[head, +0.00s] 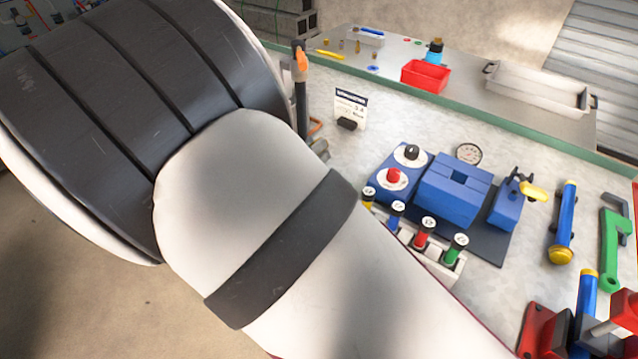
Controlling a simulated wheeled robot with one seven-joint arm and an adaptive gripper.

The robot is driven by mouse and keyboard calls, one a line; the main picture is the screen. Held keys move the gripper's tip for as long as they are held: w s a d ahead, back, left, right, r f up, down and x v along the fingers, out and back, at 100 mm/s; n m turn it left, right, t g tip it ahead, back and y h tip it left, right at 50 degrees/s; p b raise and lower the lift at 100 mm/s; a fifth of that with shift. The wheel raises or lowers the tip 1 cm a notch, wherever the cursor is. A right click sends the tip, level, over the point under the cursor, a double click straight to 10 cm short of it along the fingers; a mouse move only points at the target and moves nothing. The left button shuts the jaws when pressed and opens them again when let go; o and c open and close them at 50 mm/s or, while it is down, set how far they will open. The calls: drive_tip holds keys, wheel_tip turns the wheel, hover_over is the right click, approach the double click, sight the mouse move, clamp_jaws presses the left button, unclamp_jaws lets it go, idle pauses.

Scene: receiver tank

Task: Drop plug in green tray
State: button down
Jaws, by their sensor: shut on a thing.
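My gripper is out of view; only my large white and dark arm crosses the left and lower middle of the head view, and it hides part of the bench. I cannot see a plug held by it. No green tray shows; the one small coloured bin in view is a red bin (425,77) on the back shelf. A pale rack (437,262) on the bench holds several coloured pieces with white round tops, among them a blue one (396,212), a red one (425,232) and a green one (456,249).
A blue block fixture (450,192) stands mid-bench beside a blue control box (397,172). A blue and yellow tube (564,222), a green wrench (609,250) and a red vise-like tool (546,331) lie right. A grey tray (540,88) is at the back. The bench around the card (349,107) is fairly clear.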

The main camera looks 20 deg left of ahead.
drive_tip(key=shift+f+b, duration=1.65)
drive_tip(key=shift+f, duration=1)
drive_tip(key=c, duration=1.2)
unclamp_jaws()
drive_tip(key=shift+c, duration=0.2)
drive_tip(key=shift+s, duration=0.1)
drive_tip(key=v, duration=1.1)
drive_tip(key=shift+s+a, duration=0.15)
drive_tip(key=shift+s, duration=0.2)
